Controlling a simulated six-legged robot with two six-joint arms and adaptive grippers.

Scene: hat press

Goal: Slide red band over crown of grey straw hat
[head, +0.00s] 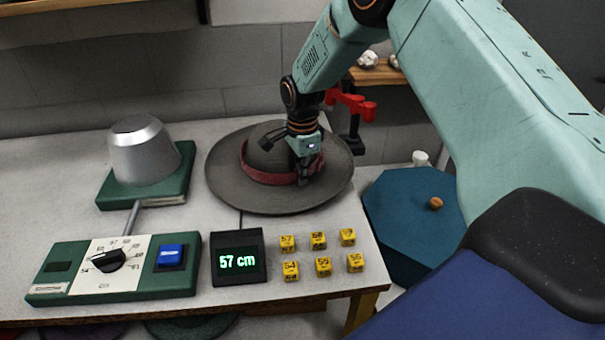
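The grey straw hat (222,178) lies brim down on the table, near its right back edge. The red band (262,177) is around the lower crown, near the brim; its far side is hidden by the crown and gripper. My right gripper (286,162) is at the right side of the crown. Its dark fingers look spread, one over the crown top and one down by the band's right part. I cannot tell whether the lower finger touches the band. My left gripper is not in view.
A metal hat block on a green base (142,160) stands left of the hat. In front are a dial panel (112,268), a display reading 57 cm (238,259) and several yellow number cubes (318,241). A blue octagonal stool (400,210) stands right of the table.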

